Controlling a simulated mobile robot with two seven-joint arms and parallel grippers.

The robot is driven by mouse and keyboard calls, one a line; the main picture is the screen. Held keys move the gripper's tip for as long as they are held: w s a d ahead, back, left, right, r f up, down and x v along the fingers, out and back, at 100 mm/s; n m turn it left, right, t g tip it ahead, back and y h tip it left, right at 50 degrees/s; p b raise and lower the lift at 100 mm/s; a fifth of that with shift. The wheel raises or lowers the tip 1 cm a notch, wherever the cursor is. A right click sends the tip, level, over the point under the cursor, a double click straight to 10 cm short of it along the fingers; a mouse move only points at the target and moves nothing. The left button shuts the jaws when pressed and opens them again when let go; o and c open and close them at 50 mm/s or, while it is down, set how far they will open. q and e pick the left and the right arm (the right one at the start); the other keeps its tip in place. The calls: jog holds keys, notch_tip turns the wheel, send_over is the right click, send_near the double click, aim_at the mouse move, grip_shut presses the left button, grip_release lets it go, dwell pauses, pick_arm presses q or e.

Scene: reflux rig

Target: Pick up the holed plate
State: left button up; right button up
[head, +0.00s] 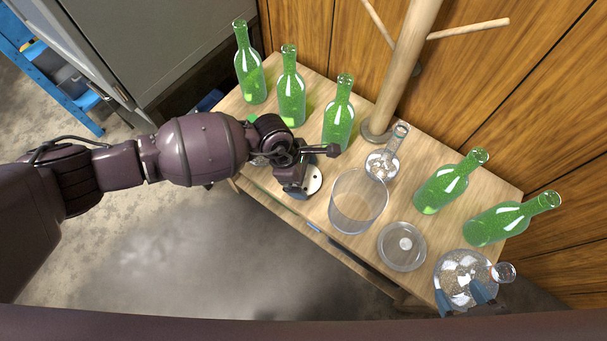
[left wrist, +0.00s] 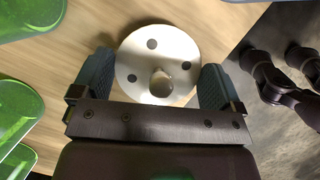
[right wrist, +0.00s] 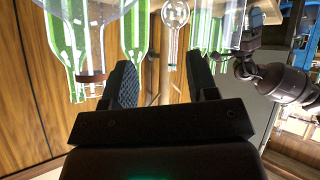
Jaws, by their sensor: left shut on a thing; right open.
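The holed plate is a pale round disc with small dark holes and a larger opening. It fills the middle of the left wrist view (left wrist: 182,45) and shows partly in the head view (head: 314,181). My left gripper (head: 303,187) is shut on the plate, one finger at each side of its rim, as the left wrist view (left wrist: 157,74) shows. I cannot tell whether the plate touches the table. My right gripper (head: 464,296) is open at the table's right end, by a round flask (head: 462,270). Its fingers show apart and empty in the right wrist view (right wrist: 162,80).
Several green bottles (head: 291,90) stand along the wooden table (head: 400,205). A clear glass beaker (head: 357,203) stands just right of the left gripper, with a clear dish (head: 402,247) beyond it. A small flask (head: 382,164) stands near a wooden post (head: 402,70).

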pick_arm(q)
notch_tip(320, 180, up, 19)
jog(key=p, duration=0.6)
pick_arm(e)
jog(key=shift+s+d+r+m+g+h, duration=0.15)
jog(key=shift+s+d+m+g, duration=0.2)
jog(key=shift+s, duration=0.25)
jog(key=shift+s+d+r+m+g+h, duration=0.15)
jog(key=shift+s+d+m+g, duration=0.15)
jog(key=shift+s, duration=0.3)
jog(key=shift+w+a+r, duration=0.1)
pick_arm(q)
jog(key=shift+r+p, duration=0.9)
jog(key=shift+r, duration=1.15)
pick_arm(e)
jog(key=shift+w+r+t, duration=0.25)
jog(key=shift+w+r, duration=0.15)
jog(key=shift+r, duration=0.4)
jog(key=shift+w+r+t, duration=0.2)
jog(key=shift+w+r, duration=0.2)
jog(key=shift+r, duration=0.35)
